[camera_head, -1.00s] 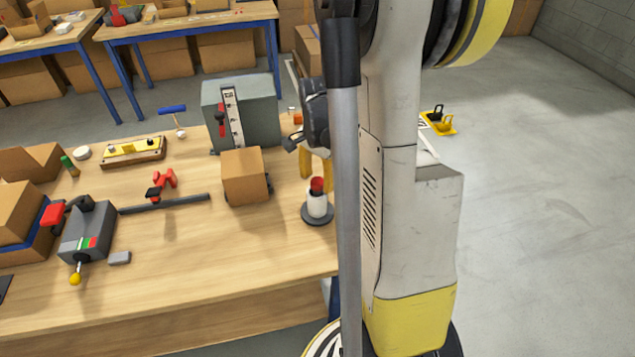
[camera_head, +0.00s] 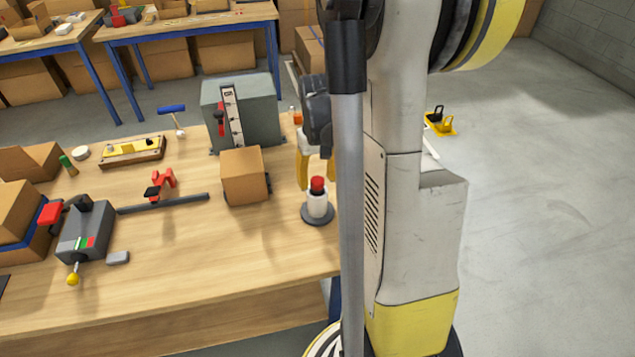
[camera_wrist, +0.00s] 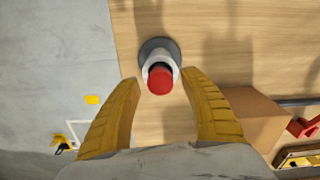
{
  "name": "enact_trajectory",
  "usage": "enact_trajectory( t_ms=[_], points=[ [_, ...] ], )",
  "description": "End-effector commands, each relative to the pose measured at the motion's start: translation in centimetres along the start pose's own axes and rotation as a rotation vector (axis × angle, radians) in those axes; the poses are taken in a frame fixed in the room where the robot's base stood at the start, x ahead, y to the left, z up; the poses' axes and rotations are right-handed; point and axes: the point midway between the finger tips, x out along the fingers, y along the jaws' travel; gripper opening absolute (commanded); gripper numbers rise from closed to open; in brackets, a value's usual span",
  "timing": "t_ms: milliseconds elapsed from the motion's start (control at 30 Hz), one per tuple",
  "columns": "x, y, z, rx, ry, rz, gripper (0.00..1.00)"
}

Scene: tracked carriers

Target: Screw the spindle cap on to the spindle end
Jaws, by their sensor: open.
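The red spindle cap (camera_head: 317,184) sits on top of the white upright spindle (camera_head: 318,206), which stands on a round dark base (camera_head: 309,220) near the table's right edge. I cannot tell how far the cap is threaded on. My gripper (camera_head: 317,172) has yellow fingers and is open, pointing down around the cap's height or just above it. The right finger is partly hidden behind my arm. In the wrist view the red cap (camera_wrist: 160,80) shows between the fingertips, with gaps on both sides, so nothing is gripped.
A cardboard box (camera_head: 244,175) stands close left of the spindle on the wooden table (camera_head: 200,260). A grey machine with a red lever (camera_head: 245,110) stands behind it. A dark bar (camera_head: 165,203) with a red clamp (camera_head: 163,183) lies farther left. The table's front right is clear.

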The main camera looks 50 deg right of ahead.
Motion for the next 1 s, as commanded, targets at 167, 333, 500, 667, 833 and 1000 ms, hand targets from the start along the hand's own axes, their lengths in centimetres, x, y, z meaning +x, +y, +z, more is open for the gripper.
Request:
enact_trajectory(
  t_ms=[167, 333, 500, 667, 833, 1000],
  points=[
    [0.07, 0.0, 0.02, -0.329, 0.0, 0.0, 0.52],
    [0.03, 0.0, 0.0, -0.54, 0.0, 0.0, 0.52],
    [0.03, 0.0, 0.0, -0.662, 0.0, 0.0, 0.52],
    [0.05, 0.01, -0.01, -0.953, 0.0, 0.0, 0.52],
    [0.04, 0.0, -0.02, -1.262, 0.0, 0.0, 0.52],
    [0.02, 0.0, -0.01, -1.413, 0.0, 0.0, 0.52]
  ],
)
